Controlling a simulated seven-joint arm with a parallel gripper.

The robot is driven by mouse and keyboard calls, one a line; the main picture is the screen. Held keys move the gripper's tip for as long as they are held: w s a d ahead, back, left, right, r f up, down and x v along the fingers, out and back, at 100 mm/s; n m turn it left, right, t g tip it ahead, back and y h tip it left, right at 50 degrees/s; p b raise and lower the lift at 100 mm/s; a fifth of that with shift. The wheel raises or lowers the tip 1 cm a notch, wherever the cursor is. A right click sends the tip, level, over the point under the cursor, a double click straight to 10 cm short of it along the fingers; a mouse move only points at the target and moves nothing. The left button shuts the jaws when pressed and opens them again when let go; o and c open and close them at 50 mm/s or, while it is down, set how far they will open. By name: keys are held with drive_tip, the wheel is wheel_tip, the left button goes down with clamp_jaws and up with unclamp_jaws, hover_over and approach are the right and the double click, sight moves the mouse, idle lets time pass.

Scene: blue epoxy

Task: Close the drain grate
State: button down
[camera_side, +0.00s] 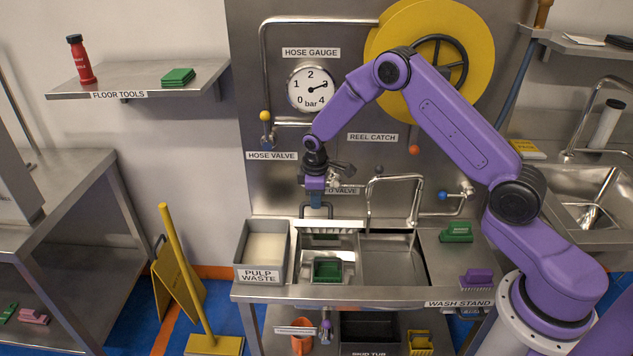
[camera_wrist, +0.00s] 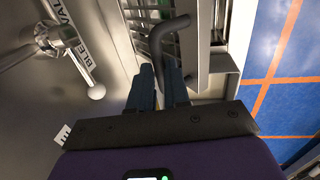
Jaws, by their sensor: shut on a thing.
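The drain grate (camera_side: 330,227) is a pale slotted panel at the back of the left basin on the wash stand. It appears raised, seen nearly edge-on. In the wrist view its bars (camera_wrist: 146,30) run away beyond my fingers, with a bent grey handle (camera_wrist: 172,36) beside them. My gripper (camera_side: 317,212) points down at the grate from behind the basin. In the wrist view the two blue fingers (camera_wrist: 160,78) are close together at the handle's near end, shut on it. The exact contact is partly hidden by the fingers.
The bleed valve (camera_wrist: 52,38) is close at left in the wrist view. Green and purple brushes lie right.

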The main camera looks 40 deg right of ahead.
drive_tip(key=s+a+f, duration=0.4)
drive_tip(key=s+f, duration=0.1)
drive_tip(key=shift+a, duration=0.35)
drive_tip(key=c, duration=1.8)
unclamp_jaws()
drive_tip(key=shift+s+a+f, duration=0.1)
drive_tip(key=shift+a+f, duration=0.1)
drive_tip(key=shift+f, duration=0.1)
drive_tip(key=o, duration=0.7)
drive_tip(key=shift+r, duration=0.1)
wheel_tip(320, 180, up, 17)
drive_tip(key=s+a, duration=0.1)
drive_tip(key=shift+s+a, duration=0.35)
drive_tip(key=shift+a, duration=0.05)
